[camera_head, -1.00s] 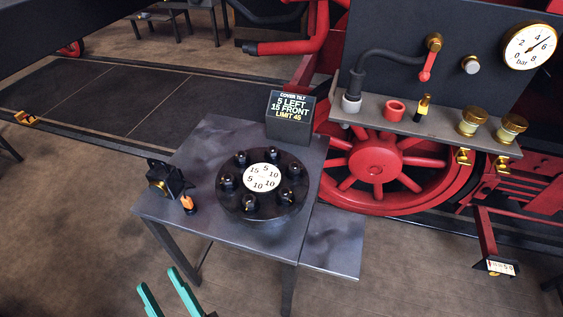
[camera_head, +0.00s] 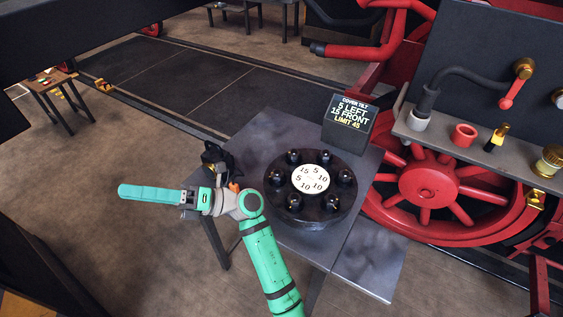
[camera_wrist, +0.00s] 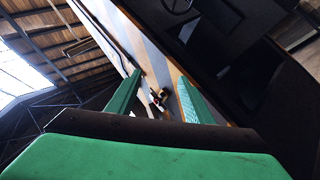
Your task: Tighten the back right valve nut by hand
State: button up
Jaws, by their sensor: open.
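A round black cover (camera_head: 312,221) sits on the grey metal table (camera_head: 268,130). A ring of dark upright nuts surrounds its white disc (camera_head: 310,179), which is marked with 5s, 10s and a 15. The back right nut (camera_head: 323,157) stands at the disc's far right edge, with nothing touching it. My gripper (camera_head: 122,191) is left of the table and points left, away from the cover. Its green fingers are apart and empty in the wrist view (camera_wrist: 160,88). The cover and nuts are not seen in the wrist view.
A black sign (camera_head: 350,122) behind the cover reads "COVER TILT 5 LEFT 15 FRONT LIMIT 45". A black device (camera_head: 214,156) and a partly hidden orange-tipped item stand at the table's left. A shelf (camera_head: 440,138) with a red ring (camera_head: 464,135) is at right, before red wheels.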

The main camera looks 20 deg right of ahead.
jog(key=w+d+f+n+g+h, duration=0.1)
jog(key=w+d+f+n+h, duration=0.15)
jog(key=w+f+h, duration=0.2)
jog(key=m+g+h, duration=0.1)
jog(key=m+h, duration=0.2)
jog(key=h, duration=1.6)
send_near(346, 173)
jog(key=shift+m, duration=0.25)
notch_tip(346, 173, down, 7)
jog(key=shift+f, duration=0.25)
jog(key=shift+w+a+f, duration=0.1)
jog(key=shift+a+f, duration=0.05)
jog(key=shift+f, duration=0.45)
jog(key=shift+c, duration=0.6)
